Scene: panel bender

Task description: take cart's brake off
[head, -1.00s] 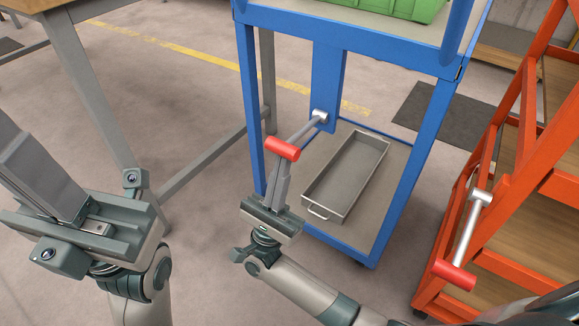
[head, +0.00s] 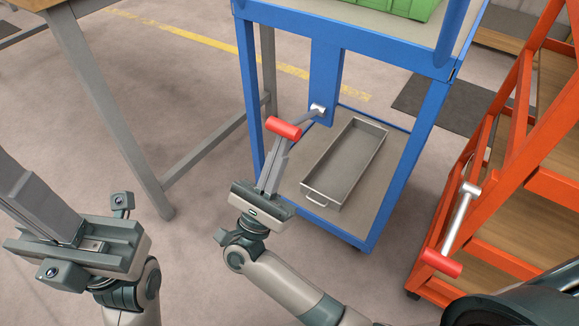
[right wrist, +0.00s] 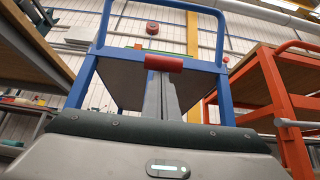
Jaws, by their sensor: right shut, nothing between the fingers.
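The blue cart (head: 327,75) has a grey brake lever (head: 308,118) with a red cross handle (head: 283,128). The lever slants down and out from its silver pivot (head: 318,109) towards me. My right gripper (head: 275,160) is shut and empty, its fingertips just under the red handle and seemingly touching it. In the right wrist view the red handle (right wrist: 164,63) lies across the tips of the fingers (right wrist: 161,98). My left gripper (head: 30,195) is at the left, away from the cart; whether its fingers are apart does not show.
A grey metal tray (head: 308,193) lies on the cart's lower shelf, and a green crate (head: 400,6) is on top. An orange cart (head: 510,185) with its own red-ended lever (head: 441,263) stands close at the right. A grey-legged workbench (head: 110,110) stands at the left.

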